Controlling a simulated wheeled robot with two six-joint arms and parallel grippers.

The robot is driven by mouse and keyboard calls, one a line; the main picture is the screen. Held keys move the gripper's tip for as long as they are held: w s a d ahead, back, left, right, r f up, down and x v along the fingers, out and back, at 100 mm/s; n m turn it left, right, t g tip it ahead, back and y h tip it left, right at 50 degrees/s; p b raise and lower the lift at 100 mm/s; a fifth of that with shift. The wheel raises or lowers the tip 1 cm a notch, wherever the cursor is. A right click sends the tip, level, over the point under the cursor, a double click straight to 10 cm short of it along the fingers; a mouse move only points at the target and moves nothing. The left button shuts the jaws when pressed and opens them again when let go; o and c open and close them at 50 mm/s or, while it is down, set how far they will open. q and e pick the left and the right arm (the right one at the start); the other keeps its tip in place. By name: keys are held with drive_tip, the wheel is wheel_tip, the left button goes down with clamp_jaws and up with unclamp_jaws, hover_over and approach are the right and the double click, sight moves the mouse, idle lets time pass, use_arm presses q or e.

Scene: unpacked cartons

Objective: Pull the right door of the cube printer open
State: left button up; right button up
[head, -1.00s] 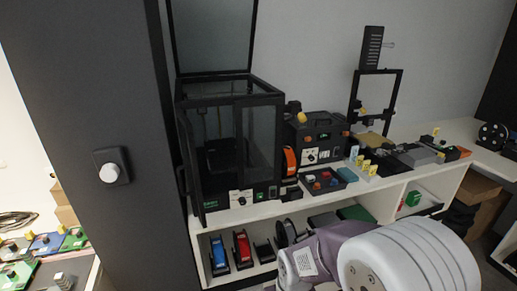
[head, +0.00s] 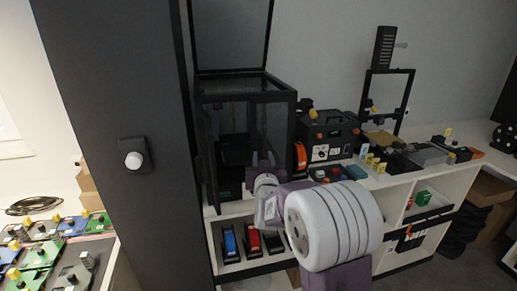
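The cube printer (head: 291,104) is a black-framed box with dark clear panels on the white bench, its lid (head: 231,35) raised. Its left door (head: 207,160) stands swung outward at the left side. The right door (head: 274,124) looks closed across the right half of the front. My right gripper (head: 263,158) is in front of the printer's lower front, near the right door's inner edge, fingers pointing at it with a gap between them. I cannot tell whether they touch the door; its handle is not made out. My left gripper is out of view.
A dark pillar (head: 105,110) with a white knob stands left of the printer. Another black machine (head: 328,134) and an orange spool (head: 301,157) are close on its right. Blue (head: 230,243) and red (head: 253,241) spools sit on the shelf below.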

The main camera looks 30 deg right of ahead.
sight(261, 147)
drive_tip(key=p+x, duration=0.1)
drive_tip(key=x, duration=0.5)
drive_tip(key=shift+w+d+f, duration=0.1)
drive_tip(key=shift+w+d, duration=0.05)
drive_tip(key=shift+w, duration=0.15)
drive_tip(key=shift+c, duration=0.6)
clamp_jaws()
idle(0.4)
